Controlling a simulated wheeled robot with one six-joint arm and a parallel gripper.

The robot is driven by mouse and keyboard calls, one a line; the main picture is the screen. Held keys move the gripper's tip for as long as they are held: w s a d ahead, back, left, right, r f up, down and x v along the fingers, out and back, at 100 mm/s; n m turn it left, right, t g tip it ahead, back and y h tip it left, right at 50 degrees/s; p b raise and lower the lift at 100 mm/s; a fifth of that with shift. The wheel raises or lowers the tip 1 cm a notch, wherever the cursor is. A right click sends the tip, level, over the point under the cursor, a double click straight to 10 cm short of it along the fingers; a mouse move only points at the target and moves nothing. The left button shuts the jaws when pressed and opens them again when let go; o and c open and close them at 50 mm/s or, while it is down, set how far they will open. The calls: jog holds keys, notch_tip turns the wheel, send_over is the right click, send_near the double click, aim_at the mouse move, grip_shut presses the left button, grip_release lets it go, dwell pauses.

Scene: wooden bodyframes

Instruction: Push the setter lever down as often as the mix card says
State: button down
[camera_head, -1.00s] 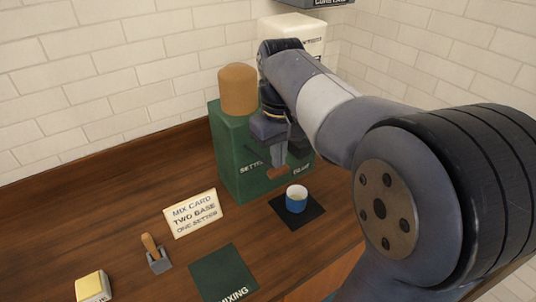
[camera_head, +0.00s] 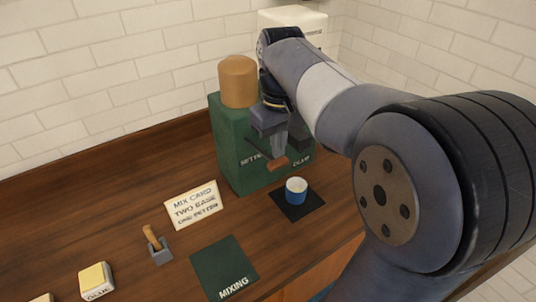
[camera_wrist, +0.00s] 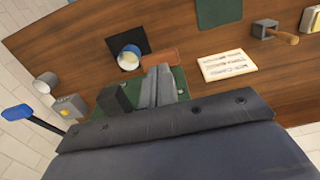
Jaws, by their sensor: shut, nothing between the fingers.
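The green dispenser (camera_head: 228,150) with a tan rounded top stands against the wall, its front partly hidden by my arm. Its setter lever, with a brown grip (camera_head: 277,165), sticks out in front; the brown grip also shows in the wrist view (camera_wrist: 160,57). My gripper (camera_head: 279,157) is shut and empty, its tips right at the brown grip; I cannot tell whether they touch. The fingers also show in the wrist view (camera_wrist: 158,85). The mix card (camera_head: 194,205) reads "TWO BASE ONE SETTER". A blue cup (camera_head: 296,191) stands upright on a black pad (camera_head: 293,212) below the lever.
A green mat marked "MIXING" (camera_head: 223,265) lies at the front. A small wooden-handled tool (camera_head: 158,248) and a yellow-topped glue box (camera_head: 96,281) are left of it. A white container (camera_head: 290,22) stands behind my arm. The wood counter between them is clear.

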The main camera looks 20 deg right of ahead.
jog(key=shift+r+p, duration=1.3)
jog(key=shift+r, duration=1.2)
jog(key=shift+f, duration=0.1)
